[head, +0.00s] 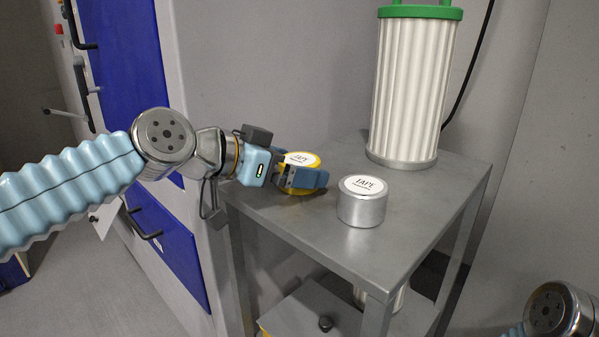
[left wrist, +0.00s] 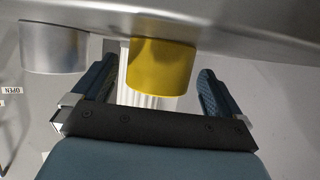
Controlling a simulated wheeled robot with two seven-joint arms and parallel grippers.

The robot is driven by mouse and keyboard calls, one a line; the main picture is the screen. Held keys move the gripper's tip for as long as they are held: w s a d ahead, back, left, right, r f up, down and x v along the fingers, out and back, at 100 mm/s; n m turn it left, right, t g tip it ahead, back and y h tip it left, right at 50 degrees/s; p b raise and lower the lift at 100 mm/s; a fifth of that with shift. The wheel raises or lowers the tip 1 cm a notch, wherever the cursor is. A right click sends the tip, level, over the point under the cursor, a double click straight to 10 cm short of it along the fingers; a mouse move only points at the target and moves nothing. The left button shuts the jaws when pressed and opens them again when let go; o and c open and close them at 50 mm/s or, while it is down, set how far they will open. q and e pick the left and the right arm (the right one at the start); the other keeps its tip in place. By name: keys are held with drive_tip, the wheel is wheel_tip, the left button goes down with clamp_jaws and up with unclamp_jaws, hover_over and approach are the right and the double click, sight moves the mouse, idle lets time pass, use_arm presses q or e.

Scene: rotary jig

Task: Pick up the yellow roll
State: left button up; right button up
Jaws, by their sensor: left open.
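The yellow roll (head: 299,160), with a white "TAPE" label on top, stands upright on the grey metal table near its left edge. It also shows in the left wrist view (left wrist: 162,72), centred between the two fingers. My left gripper (head: 304,176) is open, coming in from the left at the roll's height. Its blue fingers lie on either side of the roll, with a gap visible on both sides in the left wrist view. The near finger hides part of the roll's lower side in the head view. My right gripper is out of view.
A silver roll (head: 362,205) with a similar label stands to the right of the yellow one. A tall white pleated filter with green top (head: 412,85) stands at the table's back. The table's (head: 330,245) front is clear. A blue-doored cabinet (head: 125,60) is at left.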

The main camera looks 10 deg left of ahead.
use_arm(q)
drive_tip(key=shift+x, duration=1.6)
drive_tip(key=shift+s+r, duration=0.1)
drive_tip(key=c, duration=1.1)
drive_tip(key=shift+r, duration=0.1)
